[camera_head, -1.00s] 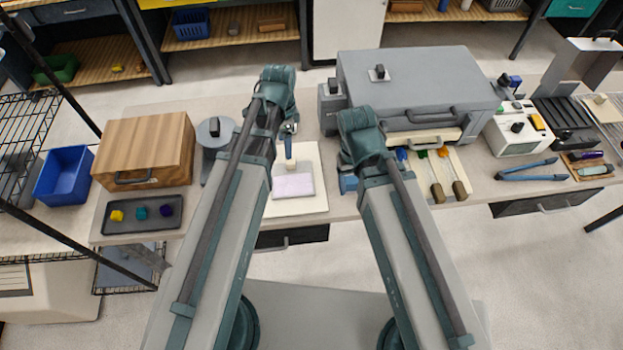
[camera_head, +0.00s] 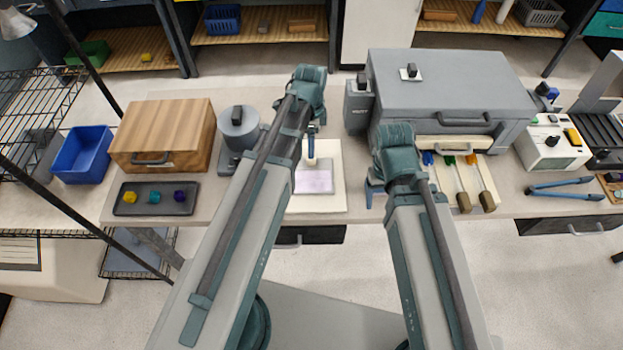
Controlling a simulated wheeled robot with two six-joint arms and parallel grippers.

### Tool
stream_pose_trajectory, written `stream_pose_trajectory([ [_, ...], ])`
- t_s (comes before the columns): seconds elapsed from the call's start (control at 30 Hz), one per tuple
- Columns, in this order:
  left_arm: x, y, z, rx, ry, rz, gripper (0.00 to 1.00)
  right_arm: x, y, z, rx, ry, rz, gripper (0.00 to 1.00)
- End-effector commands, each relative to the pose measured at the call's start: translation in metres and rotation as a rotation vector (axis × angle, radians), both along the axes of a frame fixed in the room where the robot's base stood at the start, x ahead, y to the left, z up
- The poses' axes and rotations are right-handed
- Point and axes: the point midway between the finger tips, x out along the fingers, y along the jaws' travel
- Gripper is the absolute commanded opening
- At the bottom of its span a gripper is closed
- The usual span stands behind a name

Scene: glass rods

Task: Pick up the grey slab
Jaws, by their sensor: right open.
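No slab here is plainly grey. A flat pale lilac-grey slab (camera_head: 313,178) lies on a white board (camera_head: 330,204) at the table's front middle; I cannot tell whether it is the grey slab. My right gripper (camera_head: 374,190) is open, right of the board, mostly hidden behind its own wrist. My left gripper (camera_head: 311,128) is over the back of the board, largely hidden by its arm; its jaws cannot be made out. A blue upright piece (camera_head: 311,147) shows just behind the lilac-grey slab.
A wooden box (camera_head: 165,130), a dark tray (camera_head: 130,207) with coloured pieces and a round grey device (camera_head: 238,125) are left. Blue pliers-like tongs (camera_head: 565,192) lie right.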

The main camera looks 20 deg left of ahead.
Motion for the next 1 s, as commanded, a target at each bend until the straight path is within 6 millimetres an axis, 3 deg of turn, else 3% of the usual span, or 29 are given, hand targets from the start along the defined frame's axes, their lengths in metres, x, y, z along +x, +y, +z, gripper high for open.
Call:
stream_pose_trajectory([
  [0.03, 0.000, 0.000, -0.015, 0.000, 0.000, 0.000, 0.72, 0.000, 0.000, -0.015, 0.000, 0.000, 0.000, 0.72],
  [0.1, 0.000, 0.000, -0.023, 0.000, 0.000, 0.000, 0.72, 0.000, 0.000, -0.023, 0.000, 0.000, -0.001, 0.72],
  [0.53, 0.001, 0.001, -0.035, 0.000, 0.000, 0.001, 0.72, 0.000, 0.000, -0.035, 0.000, 0.000, -0.001, 0.72],
  [1.0, 0.007, 0.006, -0.082, 0.000, 0.000, 0.000, 0.72, 0.000, 0.000, -0.082, 0.000, 0.000, -0.001, 0.72],
])
